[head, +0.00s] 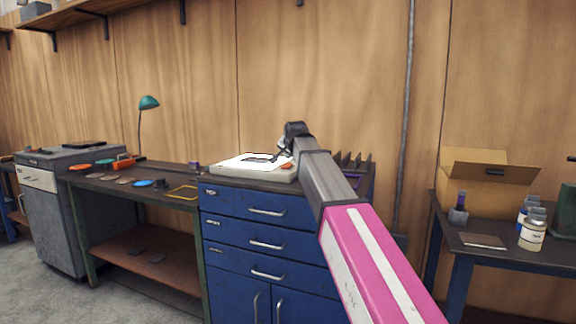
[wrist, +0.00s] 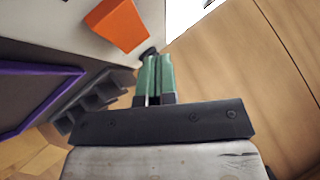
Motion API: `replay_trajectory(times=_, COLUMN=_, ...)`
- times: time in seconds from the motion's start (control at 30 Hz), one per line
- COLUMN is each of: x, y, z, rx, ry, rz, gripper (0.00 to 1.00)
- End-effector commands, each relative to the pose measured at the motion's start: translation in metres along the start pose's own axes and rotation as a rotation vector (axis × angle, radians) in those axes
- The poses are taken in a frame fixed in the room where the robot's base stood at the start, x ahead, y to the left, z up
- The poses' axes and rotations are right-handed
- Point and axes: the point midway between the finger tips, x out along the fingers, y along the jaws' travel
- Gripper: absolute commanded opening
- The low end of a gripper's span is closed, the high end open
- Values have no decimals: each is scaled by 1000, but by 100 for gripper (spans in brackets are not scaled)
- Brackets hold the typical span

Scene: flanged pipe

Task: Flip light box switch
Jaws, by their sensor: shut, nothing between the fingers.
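My gripper (wrist: 154,62) has green fingers, shut together and empty. In the wrist view the fingertips are just right of and below the switch; I cannot tell whether they touch the box. In the head view my wrist hides the fingertips.
A dark slotted rack (head: 354,161) stands on the blue cabinet (head: 240,206) right of the box, partly behind my arm. A workbench (head: 130,177) with small coloured items and a green lamp (head: 149,103) is at left. A side table (head: 470,238) holds a cardboard box (head: 485,190) and cans.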

Motion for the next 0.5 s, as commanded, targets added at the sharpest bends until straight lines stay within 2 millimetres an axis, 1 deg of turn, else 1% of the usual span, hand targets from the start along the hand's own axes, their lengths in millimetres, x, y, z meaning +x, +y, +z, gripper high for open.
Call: replay_trajectory(times=0.5, x=6, y=4, z=4, rx=0, ry=0, rz=0, gripper=0)
